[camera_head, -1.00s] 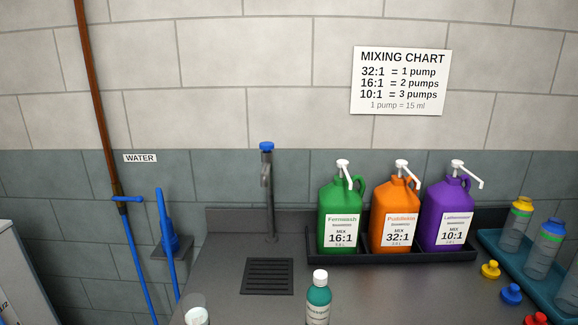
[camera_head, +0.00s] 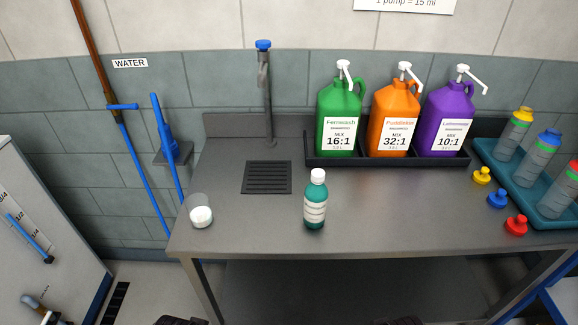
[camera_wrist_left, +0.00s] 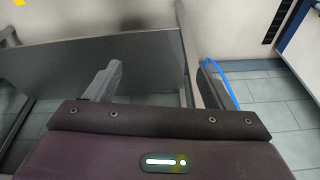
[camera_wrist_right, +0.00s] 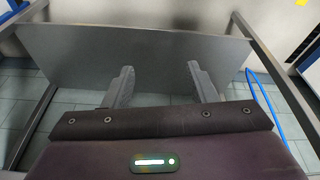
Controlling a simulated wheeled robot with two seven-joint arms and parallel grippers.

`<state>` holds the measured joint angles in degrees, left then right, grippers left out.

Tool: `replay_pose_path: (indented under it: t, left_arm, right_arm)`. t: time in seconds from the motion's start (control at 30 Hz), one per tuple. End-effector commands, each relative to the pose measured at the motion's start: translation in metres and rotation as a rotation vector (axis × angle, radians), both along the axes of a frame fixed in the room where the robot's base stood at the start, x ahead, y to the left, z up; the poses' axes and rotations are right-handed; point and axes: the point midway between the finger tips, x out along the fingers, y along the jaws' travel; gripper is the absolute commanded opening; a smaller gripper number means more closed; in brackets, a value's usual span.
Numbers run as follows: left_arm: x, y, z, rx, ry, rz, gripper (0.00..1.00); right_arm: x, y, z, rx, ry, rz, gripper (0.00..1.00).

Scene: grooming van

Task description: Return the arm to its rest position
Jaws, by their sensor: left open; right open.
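My left gripper (camera_wrist_left: 155,80) shows in the left wrist view, open, with nothing between its fingers. My right gripper (camera_wrist_right: 163,82) shows in the right wrist view, also open and empty, its two grey fingers well apart. Both wrist views look toward the underside structure of the table, with its lower shelf (camera_wrist_right: 150,50) and legs. In the head view only small dark parts of my arms show at the bottom edge, and the fingers are out of that view. Neither gripper touches anything visible.
The grey table (camera_head: 400,205) carries a green-teal bottle (camera_head: 316,205), a cup (camera_head: 201,212), a drain grate (camera_head: 267,177), three pump jugs in a black tray (camera_head: 390,160), and loose caps (camera_head: 498,198). A teal tray (camera_head: 490,153) holds clear bottles. A white cabinet (camera_head: 45,220) stands left.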

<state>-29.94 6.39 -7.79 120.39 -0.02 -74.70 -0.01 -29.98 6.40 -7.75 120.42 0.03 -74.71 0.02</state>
Motion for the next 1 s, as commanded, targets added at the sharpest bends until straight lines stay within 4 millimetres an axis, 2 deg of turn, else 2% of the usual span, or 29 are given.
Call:
replay_pose_path:
  t: [0.03,0.17,0.2,0.27,0.3,0.37,0.4,0.5,0.63,0.7,0.8,0.9,1.0]
  left_arm:
    - [-0.002,0.0,-0.024,0.001,0.015,-0.001,0.76]
    - [-0.012,0.0,-0.094,0.003,0.042,-0.006,0.76]
    - [-0.018,0.001,-0.118,0.004,0.051,-0.007,0.76]
    - [-0.03,0.003,-0.155,0.006,0.065,-0.01,0.76]
    - [-0.041,0.004,-0.179,0.007,0.075,-0.012,0.76]
    - [-0.059,0.007,-0.212,0.009,0.088,-0.015,0.76]
    - [-0.073,0.009,-0.233,0.009,0.098,-0.017,0.76]
    - [-0.113,0.015,-0.28,0.013,0.123,-0.023,0.76]
    - [-0.166,0.025,-0.323,0.017,0.147,-0.028,0.76]
    - [-0.191,0.03,-0.338,0.019,0.158,-0.031,0.76]
    - [-0.217,0.035,-0.35,0.02,0.167,-0.035,0.76]
    - [-0.231,0.038,-0.355,0.021,0.171,-0.037,0.76]
    - [-0.234,0.039,-0.356,0.022,0.172,-0.037,0.76]
  right_arm:
    - [-0.002,0.0,-0.024,-0.001,0.015,0.002,0.52]
    - [-0.012,0.0,-0.094,-0.003,0.041,0.007,0.52]
    - [-0.018,-0.001,-0.118,-0.004,0.051,0.009,0.52]
    - [-0.031,-0.003,-0.155,-0.006,0.066,0.011,0.52]
    - [-0.041,-0.004,-0.179,-0.007,0.075,0.013,0.52]
    - [-0.059,-0.007,-0.212,-0.008,0.088,0.017,0.52]
    - [-0.073,-0.009,-0.233,-0.009,0.098,0.019,0.52]
    - [-0.113,-0.015,-0.28,-0.012,0.122,0.025,0.52]
    - [-0.166,-0.025,-0.323,-0.016,0.147,0.03,0.52]
    - [-0.191,-0.03,-0.338,-0.018,0.157,0.033,0.52]
    - [-0.216,-0.035,-0.35,-0.02,0.167,0.036,0.52]
    - [-0.231,-0.038,-0.355,-0.02,0.17,0.038,0.52]
    - [-0.234,-0.039,-0.356,-0.021,0.172,0.039,0.52]
